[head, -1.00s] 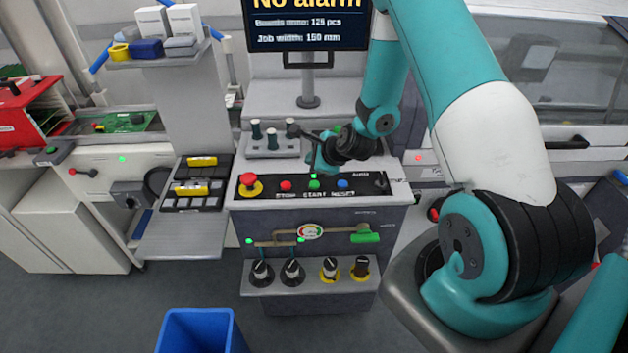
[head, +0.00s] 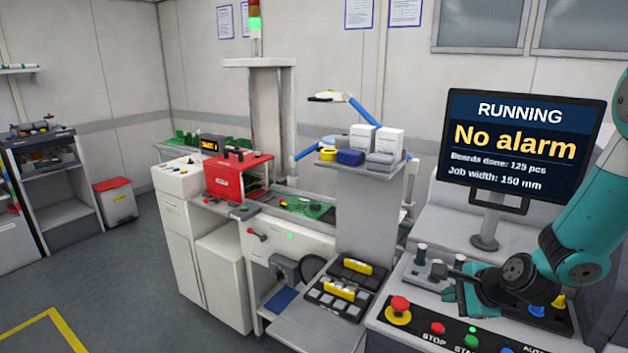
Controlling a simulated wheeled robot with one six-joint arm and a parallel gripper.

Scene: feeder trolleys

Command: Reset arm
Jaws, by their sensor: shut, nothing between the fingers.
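My arm (head: 590,225) is teal with dark joints and reaches in from the right edge. My gripper (head: 438,269) is dark and small in the head view, pointing left above the control panel (head: 375,320). It is shut and empty. It is beside the grey pegs (head: 420,254) at the back of the panel; whether it touches them I cannot tell. The panel has a red emergency knob (head: 399,308), a red stop button (head: 437,328) and a green start button (head: 472,330). My wrist hides part of the panel's right side.
A monitor (head: 522,150) stands behind the panel and reads RUNNING, No alarm. A grey side shelf (head: 290,335) carries black trays with yellow parts. A red box (head: 238,177) sits on the white machine. Open floor (head: 130,265) lies at left.

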